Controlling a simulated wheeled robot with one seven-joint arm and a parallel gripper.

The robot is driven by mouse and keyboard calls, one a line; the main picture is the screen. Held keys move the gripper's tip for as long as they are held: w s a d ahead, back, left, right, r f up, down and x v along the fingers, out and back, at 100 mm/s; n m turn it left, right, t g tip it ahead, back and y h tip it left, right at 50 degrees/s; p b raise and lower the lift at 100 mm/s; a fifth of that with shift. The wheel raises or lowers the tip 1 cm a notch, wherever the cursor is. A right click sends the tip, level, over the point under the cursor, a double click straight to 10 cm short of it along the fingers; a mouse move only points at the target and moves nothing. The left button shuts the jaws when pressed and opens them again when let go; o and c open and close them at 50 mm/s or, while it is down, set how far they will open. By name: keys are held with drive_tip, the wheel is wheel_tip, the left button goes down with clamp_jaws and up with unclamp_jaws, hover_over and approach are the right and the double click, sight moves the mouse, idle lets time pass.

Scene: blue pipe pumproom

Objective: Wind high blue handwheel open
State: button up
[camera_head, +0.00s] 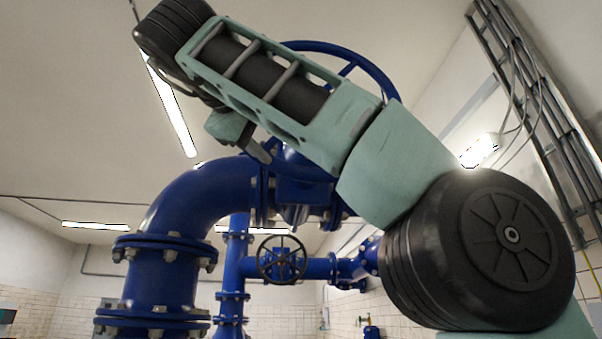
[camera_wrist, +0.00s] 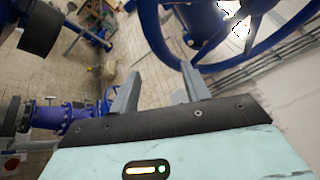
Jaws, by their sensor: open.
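The high blue handwheel (camera_head: 372,70) is at the top middle of the head view, partly hidden behind my arm. Its rim curves above and right of my arm. In the wrist view, the blue handwheel rim (camera_wrist: 262,47) sweeps across the upper right. My gripper (camera_wrist: 158,72) is open, its two grey fingers apart with nothing between them. The right fingertip is close to the rim's lower edge; I cannot tell whether they touch. In the head view my gripper is mostly hidden behind my arm.
A thick blue pipe elbow (camera_head: 196,197) with bolted flanges stands left of the valve. A smaller dark handwheel (camera_head: 282,259) sits lower on a thin blue pipe. Cable trays (camera_head: 540,100) run along the right wall. Tiled floor (camera_wrist: 62,75) shows far below in the wrist view.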

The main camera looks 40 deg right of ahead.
sight(302, 176)
drive_tip(key=p+x, duration=0.2)
drive_tip(key=x, duration=0.5)
drive_tip(key=p+x, duration=0.2)
drive_tip(key=x, duration=0.5)
drive_tip(key=shift+r, duration=0.2)
drive_tip(key=shift+w+d+f, duration=0.15)
drive_tip(key=shift+d, duration=0.2)
clamp_jaws()
